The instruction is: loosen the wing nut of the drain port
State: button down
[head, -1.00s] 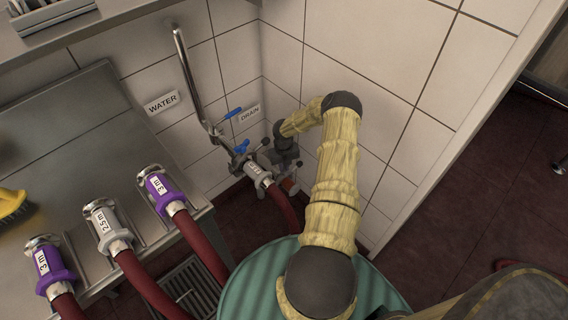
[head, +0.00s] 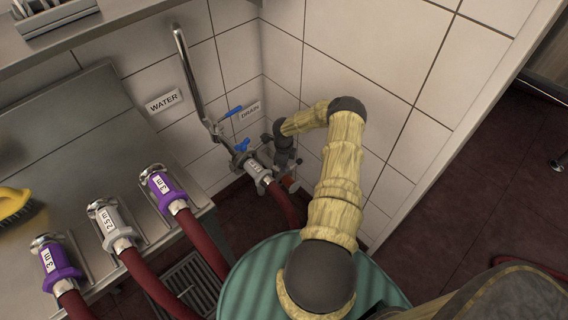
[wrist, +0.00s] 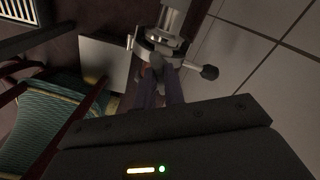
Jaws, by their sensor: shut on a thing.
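My gripper (wrist: 160,88) points at the drain port in the wrist view. Its two dark fingers are shut on a small grey piece, the wing nut (wrist: 157,63), which they partly cover. A metal clamp ring (wrist: 150,46) sits around the port's pipe (wrist: 172,18) just beyond the fingers. A rod with a dark round knob (wrist: 209,72) sticks out to the right of the ring. In the head view my gripper (head: 283,158) is low in the wall corner below the DRAIN label (head: 249,114). The wing nut is too small to make out there.
A 1 m hose coupling (head: 258,170) is close left of my gripper. Blue valve handles (head: 232,111) and the WATER label (head: 164,101) are nearby. Hoses with purple (head: 168,187) and grey (head: 109,222) couplings lie on the steel counter. A green ribbed drum (head: 255,270) stands below my arm.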

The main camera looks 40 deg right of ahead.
jog(key=n, duration=0.5)
jog(key=shift+w+n, duration=0.1)
jog(key=shift+n, duration=0.2)
jog(key=n, duration=0.6)
dwell(0.4)
jog(key=c, duration=1.5)
grip_release()
